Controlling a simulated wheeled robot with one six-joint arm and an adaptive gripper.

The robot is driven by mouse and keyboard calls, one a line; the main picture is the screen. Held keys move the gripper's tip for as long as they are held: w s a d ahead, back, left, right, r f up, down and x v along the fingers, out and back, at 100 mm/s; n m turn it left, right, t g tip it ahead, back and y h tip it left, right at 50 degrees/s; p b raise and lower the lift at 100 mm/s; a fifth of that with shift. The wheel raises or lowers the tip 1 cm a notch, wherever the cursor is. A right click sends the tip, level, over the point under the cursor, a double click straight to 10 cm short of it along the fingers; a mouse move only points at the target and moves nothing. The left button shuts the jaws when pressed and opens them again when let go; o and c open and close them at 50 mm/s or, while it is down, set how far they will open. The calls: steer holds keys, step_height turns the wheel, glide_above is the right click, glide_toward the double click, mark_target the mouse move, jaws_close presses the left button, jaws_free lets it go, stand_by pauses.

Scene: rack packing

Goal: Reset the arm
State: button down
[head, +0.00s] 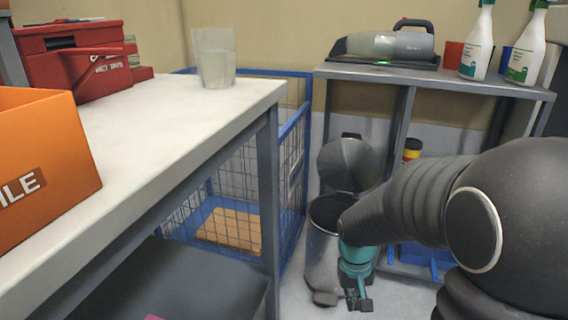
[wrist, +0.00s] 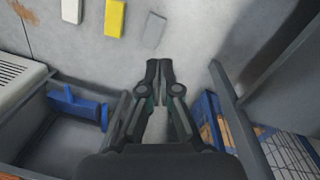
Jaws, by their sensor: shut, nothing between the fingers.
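My arm reaches in from the right of the head view. My gripper (head: 358,301) hangs at its end, pointing down, in front of the grey pedal bin. In the wrist view my gripper (wrist: 159,66) points away from the camera, with its fingertips together and nothing held. The floor or wall surface beyond the tips is grey; I cannot tell which.
The pedal bin (head: 322,262) stands open beside my gripper. A workbench (head: 150,130) at left bears an orange box (head: 45,150), red toolbox (head: 75,60) and clear cup (head: 214,58). A blue wire cage (head: 290,170) and a shelf (head: 430,79) stand behind.

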steer(key=s+r+t+p, duration=0.2)
steer(key=s+r, duration=0.2)
steer(key=r, duration=0.4)
steer(key=s+r+t+p, duration=0.2)
steer(key=s+r, duration=0.3)
steer(key=r, duration=0.3)
steer(key=s+r+t+y+p, duration=0.1)
steer(key=s+r, duration=0.3)
steer(key=r, duration=0.4)
steer(key=shift+s+r+t+p, duration=0.15)
steer(key=shift+s+t+p, duration=0.1)
steer(key=shift+t+p, duration=0.35)
